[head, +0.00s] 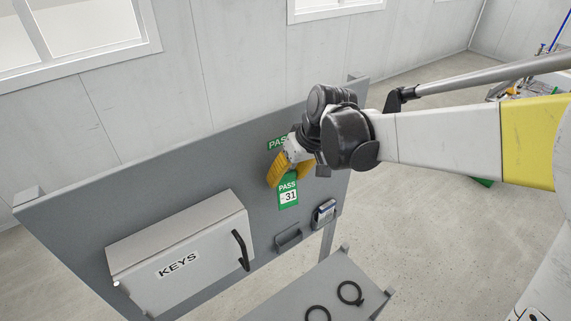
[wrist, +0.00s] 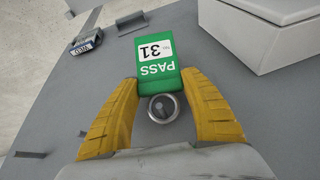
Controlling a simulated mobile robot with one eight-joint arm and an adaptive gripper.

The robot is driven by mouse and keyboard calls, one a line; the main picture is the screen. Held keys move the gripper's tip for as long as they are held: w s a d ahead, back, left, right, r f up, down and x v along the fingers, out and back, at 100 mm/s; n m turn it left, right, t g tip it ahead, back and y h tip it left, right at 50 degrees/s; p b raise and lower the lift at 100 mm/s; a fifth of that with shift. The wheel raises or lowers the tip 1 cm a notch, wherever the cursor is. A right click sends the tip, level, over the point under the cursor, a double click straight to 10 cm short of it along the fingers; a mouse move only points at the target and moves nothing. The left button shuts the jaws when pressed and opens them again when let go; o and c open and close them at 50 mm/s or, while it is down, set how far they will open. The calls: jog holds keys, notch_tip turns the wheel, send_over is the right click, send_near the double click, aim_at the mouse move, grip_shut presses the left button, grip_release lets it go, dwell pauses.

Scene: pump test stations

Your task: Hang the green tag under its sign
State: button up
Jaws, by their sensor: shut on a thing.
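The green tag (head: 287,196), marked PASS and 31, hangs below my gripper in the head view, in front of the grey board. In the wrist view, the tag (wrist: 157,70) appears upside down. My gripper (head: 279,171) has its yellow fingers on either side of the tag's top end and is shut on it; it also shows in the wrist view (wrist: 159,82). The green PASS sign (head: 276,143) is on the board just above my gripper, partly covered by it. A round metal peg-like part (wrist: 163,108) shows between the fingers; whether the tag is on it I cannot tell.
A grey KEYS box (head: 180,255) with a black handle sticks out at the board's lower left. A small holder (head: 288,238) and a dark-and-white device (head: 325,213) are at the lower right. A grey shelf (head: 300,285) with two black rings stands below.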

dwell(0.3)
jog(key=o, duration=1)
jog(key=v, duration=1.2)
jog(key=s+d+f+m+t+h+b, duration=0.1)
jog(key=s+d+f+b, duration=0.3)
jog(key=f+b, duration=0.8)
jog(key=s+d+f+m+t+h+b, duration=0.1)
jog(key=s+d+f+b, duration=0.3)
jog(key=f+b, duration=0.9)
jog(key=s+d+f+m+t+h+b, duration=0.1)
jog(key=s+d+f+b, duration=0.4)
jog(key=f+b, duration=0.7)
jog(key=shift+s+d+f+m+t+h, duration=0.1)
jog(key=shift+s+f+m+t, duration=0.25)
jog(key=shift+f, duration=0.8)
jog(key=shift+s+f+m+t+h, duration=0.1)
jog(key=shift+s+f+m, duration=0.45)
jog(key=shift+f, duration=0.6)
jog(key=shift+s+f+m+t+h, duration=0.1)
jog(key=shift+s+f+m+t, duration=0.25)
jog(key=shift+f, duration=0.8)
jog(key=shift+s, duration=0.1)
